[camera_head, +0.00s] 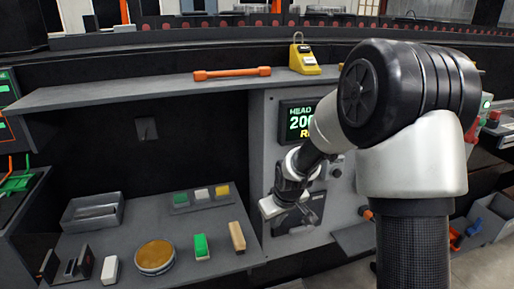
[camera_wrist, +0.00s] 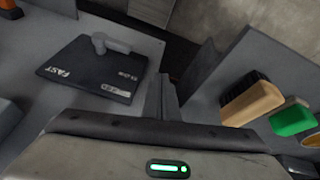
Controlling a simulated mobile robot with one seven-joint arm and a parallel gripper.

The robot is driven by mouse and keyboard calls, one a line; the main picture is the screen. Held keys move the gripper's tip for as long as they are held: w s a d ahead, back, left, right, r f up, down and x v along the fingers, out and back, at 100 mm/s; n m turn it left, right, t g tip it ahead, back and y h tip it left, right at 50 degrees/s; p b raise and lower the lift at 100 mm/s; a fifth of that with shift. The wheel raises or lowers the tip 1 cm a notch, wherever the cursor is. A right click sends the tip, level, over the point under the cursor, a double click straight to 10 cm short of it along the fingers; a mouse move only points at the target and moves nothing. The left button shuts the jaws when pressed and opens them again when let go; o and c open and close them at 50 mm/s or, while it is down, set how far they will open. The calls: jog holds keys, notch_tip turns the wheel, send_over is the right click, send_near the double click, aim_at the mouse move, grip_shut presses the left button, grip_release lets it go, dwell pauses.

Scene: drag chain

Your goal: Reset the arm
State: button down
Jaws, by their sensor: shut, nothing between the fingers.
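My arm (camera_head: 412,165) reaches from the right side of the head view toward the grey control panel (camera_head: 268,150). My gripper (camera_wrist: 168,92) shows in the wrist view with its fingers together and nothing between them. In the head view it is small and partly hidden against the panel's lower part. A black plate marked FAST and SLOW (camera_wrist: 85,75) with a grey lever (camera_wrist: 112,44) lies left of the fingers in the wrist view, apart from them. The plate also shows beside my gripper in the head view.
A display (camera_head: 299,122) is on the panel, partly behind my arm. The lower bench holds a grey tray (camera_head: 93,211), a round amber dish (camera_head: 154,257), a green block (camera_head: 201,247) and a wooden brush (camera_head: 237,236).

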jog(key=s+d+r+m+h, duration=0.1)
jog(key=s+d+r+m, duration=0.25)
jog(key=s+r, duration=1.15)
jog(key=s+d+r+m+t, duration=0.1)
jog(key=s+r, duration=0.2)
jog(key=s, duration=0.4)
jog(key=s+d+r+m, duration=0.1)
jog(key=s+r, duration=0.3)
jog(key=s, duration=0.3)
notch_tip(320, 180, up, 20)
jog(key=p, duration=2.1)
jog(key=shift+w+r, duration=0.2)
jog(key=shift+w, duration=0.1)
jog(key=shift+d, duration=0.15)
